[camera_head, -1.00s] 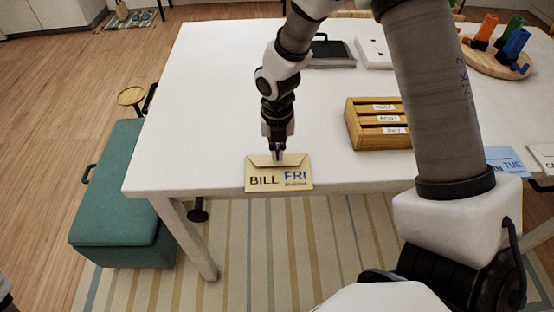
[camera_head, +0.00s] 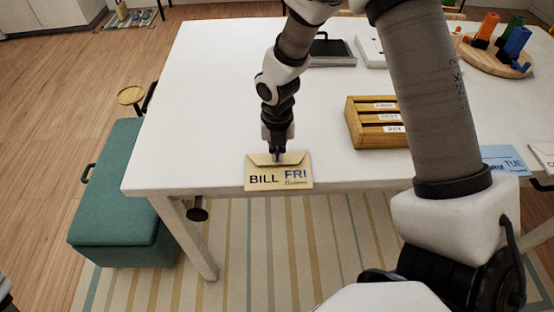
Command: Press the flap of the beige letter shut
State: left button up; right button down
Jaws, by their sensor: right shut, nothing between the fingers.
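The beige letter (camera_head: 279,183) lies at the front edge of the white table, with "BILL" and "FRI" on its face. Its flap (camera_head: 262,159) is along the far side. My right gripper (camera_head: 278,157) is shut and empty, pointing down with its fingertips at the flap. I cannot tell how firmly the tips touch, or whether the flap lies fully flat. My left gripper is not in view.
A wooden slotted sorter (camera_head: 362,122) with labels stands right of the letter. A blue letter (camera_head: 506,158) and a white one (camera_head: 545,155) lie at the right. A teal bench (camera_head: 122,190) is left of the table (camera_head: 200,100). The table's left part is clear.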

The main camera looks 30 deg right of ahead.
jog(key=shift+s+f+p, duration=0.1)
jog(key=shift+p, duration=0.35)
dwell(1.8)
notch_tip(320, 180, up, 2)
jog(key=p, duration=0.3)
jog(key=shift+r, duration=0.25)
notch_tip(320, 180, up, 6)
jog(key=p, duration=0.6)
jog(key=shift+f, duration=0.2)
